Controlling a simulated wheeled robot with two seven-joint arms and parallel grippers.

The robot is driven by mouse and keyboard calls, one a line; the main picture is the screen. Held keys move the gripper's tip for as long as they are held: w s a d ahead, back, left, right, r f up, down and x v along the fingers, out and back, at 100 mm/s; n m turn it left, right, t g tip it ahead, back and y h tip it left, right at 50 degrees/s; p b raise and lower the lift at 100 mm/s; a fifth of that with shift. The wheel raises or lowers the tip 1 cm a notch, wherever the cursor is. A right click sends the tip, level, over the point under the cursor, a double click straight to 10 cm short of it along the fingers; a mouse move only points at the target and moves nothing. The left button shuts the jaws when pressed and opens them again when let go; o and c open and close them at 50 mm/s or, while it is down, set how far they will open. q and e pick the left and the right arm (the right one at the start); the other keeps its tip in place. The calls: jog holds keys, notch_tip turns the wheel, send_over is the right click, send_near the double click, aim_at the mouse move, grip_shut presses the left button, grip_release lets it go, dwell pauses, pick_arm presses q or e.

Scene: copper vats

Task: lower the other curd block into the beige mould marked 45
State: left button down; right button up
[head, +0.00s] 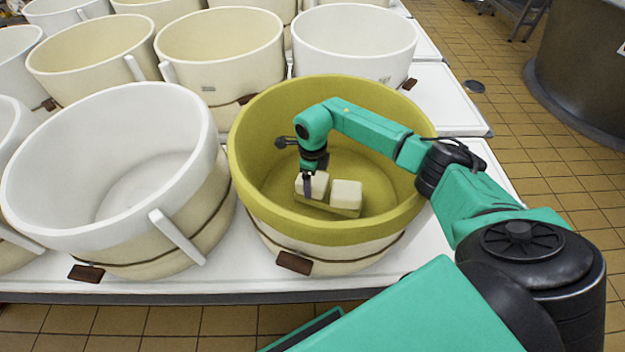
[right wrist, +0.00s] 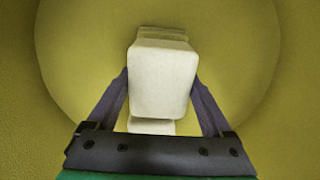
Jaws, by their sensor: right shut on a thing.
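My right gripper (head: 307,185) is down inside the olive-yellow mould (head: 247,170), shut on a pale curd block (head: 318,180). The held block also shows in the right wrist view (right wrist: 162,80), between the two dark fingers (right wrist: 161,95). A second pale curd block (head: 346,192) sits just right of it on a low olive piece (head: 345,211). Whether the held block touches that piece is unclear. A beige mould (head: 220,50) with a small plate (head: 209,89) stands behind the olive one; the mark is too small to read. My left gripper is out of view.
A white-rimmed mould (head: 105,165) stands left of the olive one. Another beige mould (head: 90,50) and a white mould (head: 355,40) are behind. The moulds crowd a white table (head: 450,105). Tiled floor (head: 500,80) and a dark vat (head: 580,80) are to the right.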

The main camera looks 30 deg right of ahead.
jog(key=shift+f, duration=0.2)
jog(key=o, duration=1.6)
jog(key=shift+c, duration=0.2)
